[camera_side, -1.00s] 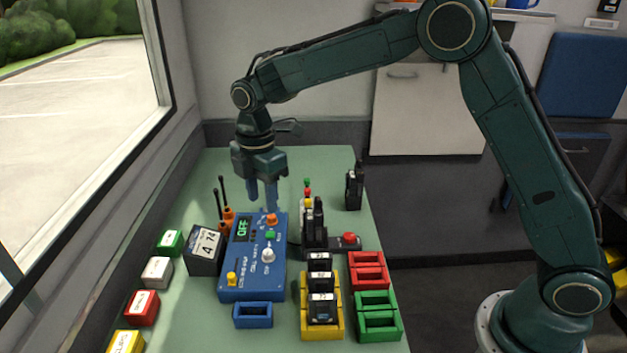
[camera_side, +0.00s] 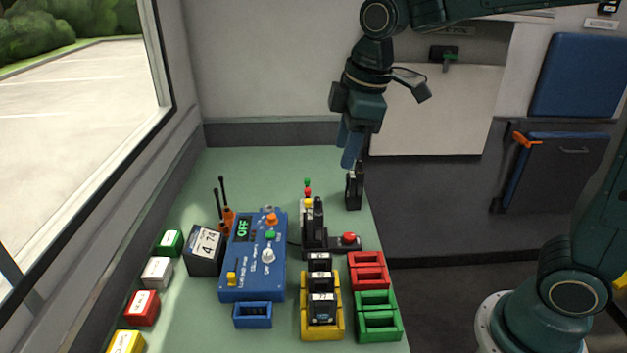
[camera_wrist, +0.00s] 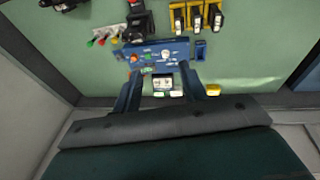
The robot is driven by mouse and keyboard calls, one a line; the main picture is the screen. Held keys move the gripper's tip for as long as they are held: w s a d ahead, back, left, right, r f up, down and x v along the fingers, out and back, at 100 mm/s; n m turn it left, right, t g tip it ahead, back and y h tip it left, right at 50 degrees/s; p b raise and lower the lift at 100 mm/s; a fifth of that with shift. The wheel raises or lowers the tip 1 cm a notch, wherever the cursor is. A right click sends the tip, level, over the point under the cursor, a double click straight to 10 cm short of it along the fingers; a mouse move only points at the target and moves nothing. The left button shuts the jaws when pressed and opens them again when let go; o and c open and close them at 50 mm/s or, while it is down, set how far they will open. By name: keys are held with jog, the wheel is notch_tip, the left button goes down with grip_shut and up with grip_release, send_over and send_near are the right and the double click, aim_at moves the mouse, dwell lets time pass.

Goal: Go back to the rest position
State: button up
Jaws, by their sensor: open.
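My gripper (camera_side: 351,146) hangs in the air above the far right part of the green table, above and slightly left of a black radio standing there. Its blue fingers point down and are empty. In the wrist view the two fingers (camera_wrist: 160,90) are spread apart with nothing held between them. The blue control box (camera_side: 254,258) stands on the table to the left, its display reading OFF. It also shows in the wrist view (camera_wrist: 150,54), beyond the fingers.
The black radio (camera_side: 354,187) stands upright near the table's right edge. A charger with black radios (camera_side: 314,225), yellow (camera_side: 305,325), red (camera_side: 368,272) and green (camera_side: 378,317) trays, and a calendar block (camera_side: 204,249) stand on the table (camera_side: 270,180). A window is at left.

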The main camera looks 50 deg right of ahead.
jog(key=s+d+m+t, duration=0.3)
jog(key=s+m, duration=0.6)
jog(key=s, duration=0.9)
jog(key=shift+s+d+f+m, duration=0.3)
jog(key=shift+d+f, duration=0.1)
jog(key=shift+d, duration=0.65)
jog(key=shift+w, duration=0.1)
